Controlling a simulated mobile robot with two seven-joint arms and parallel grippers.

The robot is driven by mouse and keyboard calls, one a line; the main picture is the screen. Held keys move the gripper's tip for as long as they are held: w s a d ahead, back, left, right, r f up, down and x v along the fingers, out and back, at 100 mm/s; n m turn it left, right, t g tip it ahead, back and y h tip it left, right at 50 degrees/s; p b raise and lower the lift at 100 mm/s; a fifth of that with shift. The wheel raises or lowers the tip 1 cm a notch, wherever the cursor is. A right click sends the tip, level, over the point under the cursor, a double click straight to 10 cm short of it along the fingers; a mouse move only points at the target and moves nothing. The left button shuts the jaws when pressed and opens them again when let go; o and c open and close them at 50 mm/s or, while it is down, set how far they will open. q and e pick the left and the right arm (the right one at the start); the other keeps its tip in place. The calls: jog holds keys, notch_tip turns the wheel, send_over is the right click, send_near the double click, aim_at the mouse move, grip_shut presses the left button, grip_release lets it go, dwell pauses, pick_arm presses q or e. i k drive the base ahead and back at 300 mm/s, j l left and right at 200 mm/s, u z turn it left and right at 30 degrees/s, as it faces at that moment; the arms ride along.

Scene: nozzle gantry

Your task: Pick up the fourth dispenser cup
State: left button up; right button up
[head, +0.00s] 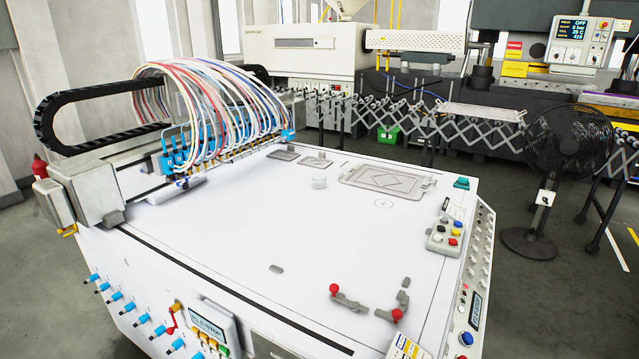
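I make out no other cup clearly. The nozzle gantry (130,175) runs along the table's back left, with blue nozzle valves and a bundle of coloured hoses (215,95). Neither of my grippers shows in the head view.
Two red-knobbed clamps (350,302) (397,316) sit near the front right edge. A button box (445,238) stands at the right edge. Two small grey plates (284,155) (316,162) lie at the back. A black fan (568,145) stands beyond. The table's middle is mostly clear.

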aim_at(319, 180)
jog(key=z, duration=4.05)
jog(key=i+u, duration=0.65)
jog(key=i+j+u, duration=0.1)
jog(key=i+u, duration=0.15)
jog(key=u, duration=0.2)
jog(key=i+u, duration=0.25)
jog(key=u, duration=0.15)
jog(key=i+l+u, duration=0.1)
jog(key=u, duration=0.35)
jog(key=i+j+u, duration=0.1)
jog(key=i+u, duration=0.4)
jog(key=i+l+u, duration=0.15)
jog(key=i+u, duration=0.3)
jog(key=i, duration=0.15)
jog(key=i+u, duration=0.15)
jog(key=i, duration=1.25)
